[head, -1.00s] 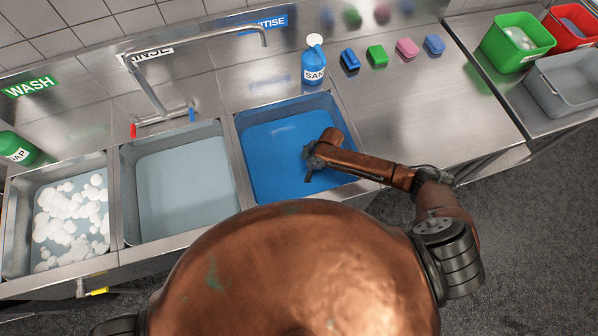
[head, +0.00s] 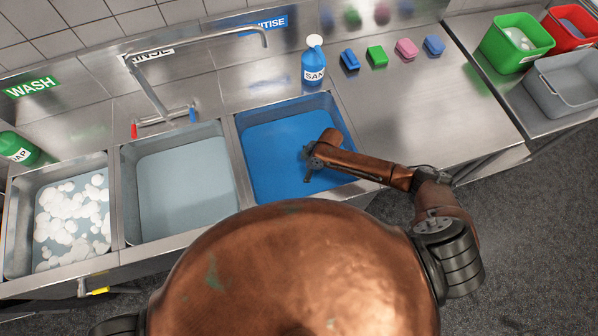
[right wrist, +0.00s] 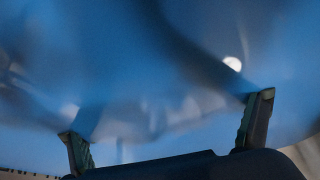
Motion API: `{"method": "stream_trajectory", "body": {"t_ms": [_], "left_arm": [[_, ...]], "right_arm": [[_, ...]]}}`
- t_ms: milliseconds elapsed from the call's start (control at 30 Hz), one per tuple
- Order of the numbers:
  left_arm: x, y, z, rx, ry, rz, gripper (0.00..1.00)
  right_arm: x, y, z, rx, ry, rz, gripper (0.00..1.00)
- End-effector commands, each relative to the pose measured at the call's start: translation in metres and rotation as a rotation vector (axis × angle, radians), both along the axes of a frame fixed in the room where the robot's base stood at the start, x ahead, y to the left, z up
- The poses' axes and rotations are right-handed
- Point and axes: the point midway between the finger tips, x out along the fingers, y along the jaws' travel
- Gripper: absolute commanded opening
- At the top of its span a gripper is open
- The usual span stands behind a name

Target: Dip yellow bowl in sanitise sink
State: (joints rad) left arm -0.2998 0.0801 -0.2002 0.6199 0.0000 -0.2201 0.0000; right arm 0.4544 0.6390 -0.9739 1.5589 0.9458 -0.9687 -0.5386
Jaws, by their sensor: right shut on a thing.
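The sanitise sink (head: 343,120) is the right-hand basin, filled with bright blue liquid. My right gripper (head: 308,172) reaches down into it near the middle of the basin. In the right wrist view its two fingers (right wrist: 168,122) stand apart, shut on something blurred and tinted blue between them. I take this to be the yellow bowl, but no yellow shows and its outline is unclear. In the head view the bowl is hidden under the arm and liquid. My left gripper is out of view.
The rinse sink (head: 235,190) and the foamy wash sink (head: 111,210) lie to the left. A tap (head: 150,85) stands behind. A sanitiser bottle (head: 314,68) and several coloured sponges sit behind and right. The counter (head: 440,120) right of the sink is clear.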

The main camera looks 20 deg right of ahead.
Motion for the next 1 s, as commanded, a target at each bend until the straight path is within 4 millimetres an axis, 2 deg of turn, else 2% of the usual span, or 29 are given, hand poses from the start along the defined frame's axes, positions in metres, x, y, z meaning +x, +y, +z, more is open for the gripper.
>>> {"method": "stream_trajectory", "body": {"t_ms": [333,1000], "left_arm": [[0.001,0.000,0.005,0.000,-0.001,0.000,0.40],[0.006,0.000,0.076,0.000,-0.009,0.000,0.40]], "right_arm": [[0.000,-0.002,0.005,0.001,0.000,0.000,0.61],[0.000,-0.002,0.084,0.000,0.000,-0.001,0.61]]}}
